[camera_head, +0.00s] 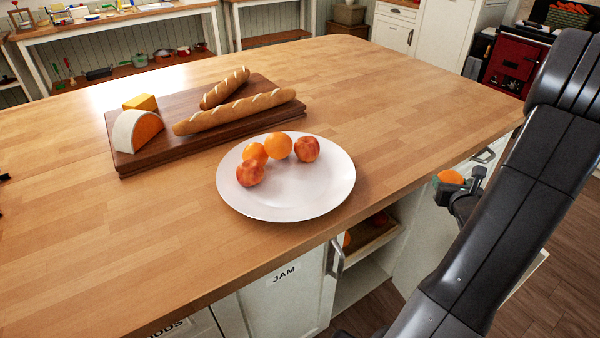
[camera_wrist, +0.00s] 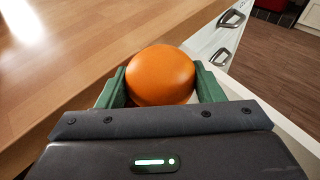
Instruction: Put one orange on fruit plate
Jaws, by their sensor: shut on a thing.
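An orange (camera_wrist: 160,75) is held between the green fingers of my gripper (camera_wrist: 162,88) in the wrist view. In the head view the same orange shows at my gripper (camera_head: 464,184), off the right edge of the island, clear of the plate. The white fruit plate (camera_head: 318,193) lies on the island top near its front edge, to the left of my gripper. Two oranges (camera_head: 278,146) and two red-orange fruits (camera_head: 306,149) sit together on its far left part. The plate's right and front parts are bare.
A wooden board (camera_head: 150,162) with two bread loaves (camera_head: 233,111) and cheese (camera_head: 138,130) lies behind the plate. The wooden island top (camera_head: 420,95) is clear to the right. Below, an open compartment holds a wooden tray (camera_head: 372,240) with fruit, beside the JAM door (camera_head: 283,290).

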